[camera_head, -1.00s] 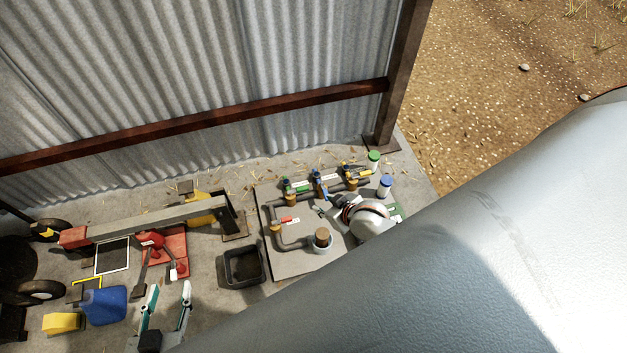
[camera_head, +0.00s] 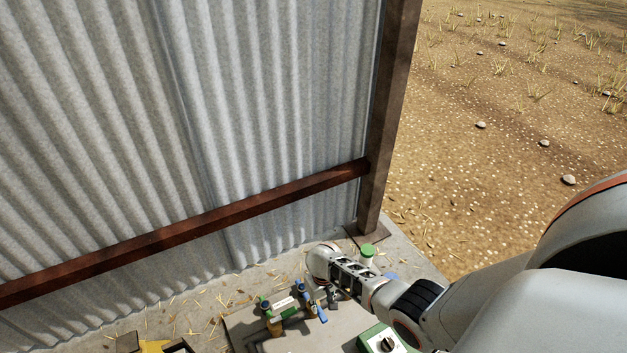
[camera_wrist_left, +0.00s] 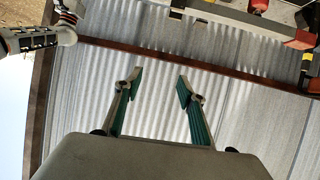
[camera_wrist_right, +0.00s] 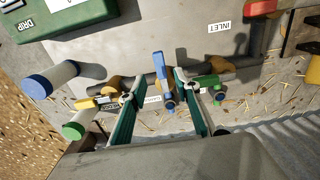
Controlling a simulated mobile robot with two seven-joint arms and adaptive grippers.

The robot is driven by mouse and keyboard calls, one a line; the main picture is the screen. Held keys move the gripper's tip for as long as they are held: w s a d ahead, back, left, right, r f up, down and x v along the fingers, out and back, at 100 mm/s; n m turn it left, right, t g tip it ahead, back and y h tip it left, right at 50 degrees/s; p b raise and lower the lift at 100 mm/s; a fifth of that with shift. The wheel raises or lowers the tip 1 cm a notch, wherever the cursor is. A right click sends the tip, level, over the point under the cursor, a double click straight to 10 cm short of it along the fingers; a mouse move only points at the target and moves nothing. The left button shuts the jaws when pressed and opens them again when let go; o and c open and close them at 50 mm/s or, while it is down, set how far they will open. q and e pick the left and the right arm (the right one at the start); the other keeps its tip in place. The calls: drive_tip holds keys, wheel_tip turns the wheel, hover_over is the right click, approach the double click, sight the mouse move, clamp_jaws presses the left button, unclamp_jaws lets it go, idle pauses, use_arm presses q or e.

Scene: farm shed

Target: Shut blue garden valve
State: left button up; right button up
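The blue garden valve has a blue lever (camera_wrist_right: 160,67) that shows in the right wrist view, on a grey pipe between a green-handled and a yellow-handled valve. In the head view its blue lever (camera_head: 319,311) is at the bottom, beside my right gripper (camera_head: 328,298). My right gripper is open in its wrist view (camera_wrist_right: 158,82), with one finger on each side of the blue lever. Whether a finger touches it I cannot tell. My left gripper (camera_wrist_left: 160,78) is open and empty in the left wrist view, away from the valves.
The green valve (camera_wrist_right: 208,81) and yellow valve (camera_wrist_right: 86,103) flank the blue one closely. A green DRIP box (camera_wrist_right: 75,18), a blue-capped post (camera_wrist_right: 50,82) and a green-capped post (camera_wrist_right: 82,122) stand nearby. The corrugated wall (camera_head: 150,110) rises behind.

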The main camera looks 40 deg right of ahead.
sight(322, 314)
drive_tip(key=shift+s+f, duration=0.2)
drive_tip(key=shift+f, duration=0.4)
drive_tip(key=f+b, duration=0.2)
drive_tip(key=f, duration=0.1)
drive_tip(key=f+b, duration=0.2)
drive_tip(key=f, duration=0.1)
drive_tip(key=shift+s, duration=0.2)
drive_tip(key=shift+w+f+b, duration=0.25)
drive_tip(key=shift+b, duration=0.2)
use_arm(q)
drive_tip(key=d+n, duration=0.1)
drive_tip(key=d, duration=0.1)
drive_tip(key=s+d+n, duration=0.1)
drive_tip(key=n, duration=0.1)
drive_tip(key=d+n+h, duration=0.1)
drive_tip(key=d, duration=0.1)
drive_tip(key=shift+s+d+f+n+t, duration=0.25)
drive_tip(key=shift+d+f+n+t, duration=0.05)
drive_tip(key=shift+d+f+n, duration=0.1)
use_arm(e)
drive_tip(key=shift+w+r, duration=0.1)
drive_tip(key=shift+w, duration=0.1)
use_arm(q)
drive_tip(key=shift+r, duration=0.1)
use_arm(e)
clamp_jaws()
